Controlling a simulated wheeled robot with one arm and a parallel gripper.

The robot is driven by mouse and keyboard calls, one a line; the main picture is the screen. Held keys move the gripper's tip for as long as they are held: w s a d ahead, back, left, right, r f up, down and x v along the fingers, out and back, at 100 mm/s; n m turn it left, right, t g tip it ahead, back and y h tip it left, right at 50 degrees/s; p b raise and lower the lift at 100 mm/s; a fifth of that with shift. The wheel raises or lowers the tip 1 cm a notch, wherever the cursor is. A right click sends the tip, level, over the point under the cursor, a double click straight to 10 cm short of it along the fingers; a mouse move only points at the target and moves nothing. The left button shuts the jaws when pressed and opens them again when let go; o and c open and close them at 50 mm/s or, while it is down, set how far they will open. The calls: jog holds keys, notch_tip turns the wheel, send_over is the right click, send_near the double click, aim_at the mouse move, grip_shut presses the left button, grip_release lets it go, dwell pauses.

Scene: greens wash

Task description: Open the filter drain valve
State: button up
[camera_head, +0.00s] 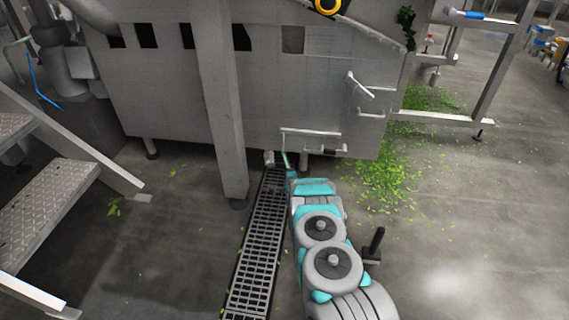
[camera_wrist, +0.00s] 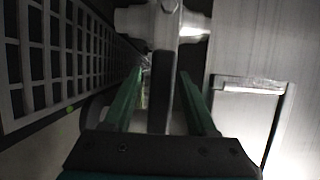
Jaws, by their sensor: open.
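My gripper (camera_wrist: 161,72) is open, with one green finger on each side of the lever. I cannot tell whether either finger touches it. In the head view, my gripper (camera_head: 286,160) is low at the front of the grey machine, beside a small pale fitting (camera_head: 269,158) under its lower edge. The lever itself is hard to make out there.
A floor drain grate (camera_head: 258,245) runs along the left of my arm. The grey machine (camera_head: 180,85) fills the back, with a support post (camera_head: 222,110) left of the gripper. Metal steps (camera_head: 45,200) stand at the left. Greens (camera_head: 385,175) litter the floor at the right.

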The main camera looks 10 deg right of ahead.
jog(key=shift+c, duration=0.4)
grip_shut()
dwell(1.1)
